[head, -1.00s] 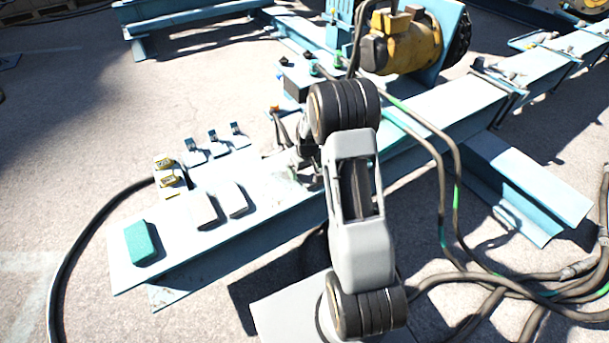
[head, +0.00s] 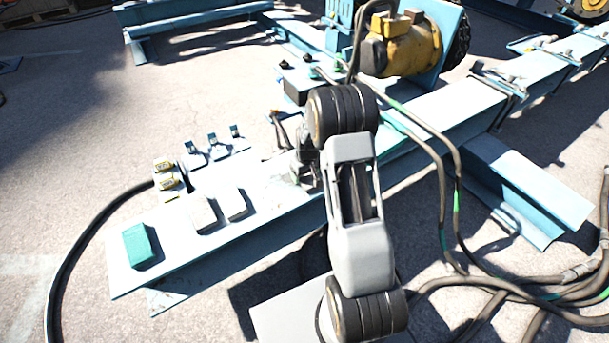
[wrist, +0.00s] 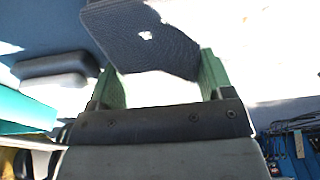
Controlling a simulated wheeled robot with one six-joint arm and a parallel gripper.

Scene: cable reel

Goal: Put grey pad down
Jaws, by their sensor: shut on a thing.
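In the wrist view my gripper (wrist: 160,78) has its two green fingers on either side of the lower end of a dark grey, textured pad (wrist: 145,38). It is shut on this pad, which has a small bright spot on its face. The pad reaches past the fingertips over a pale, sunlit surface. In the head view my gripper (head: 304,168) is small and partly hidden by my arm, above the pale blue beam (head: 270,205). I cannot make out the held pad clearly there.
On the beam's left end lie a green pad (head: 139,246), two pale grey blocks (head: 203,213) (head: 236,204) and two yellow-marked pieces (head: 164,165) (head: 168,183). Small clamps (head: 213,145) line the back edge. A yellow motor (head: 405,48) and black cables (head: 440,190) are to the right.

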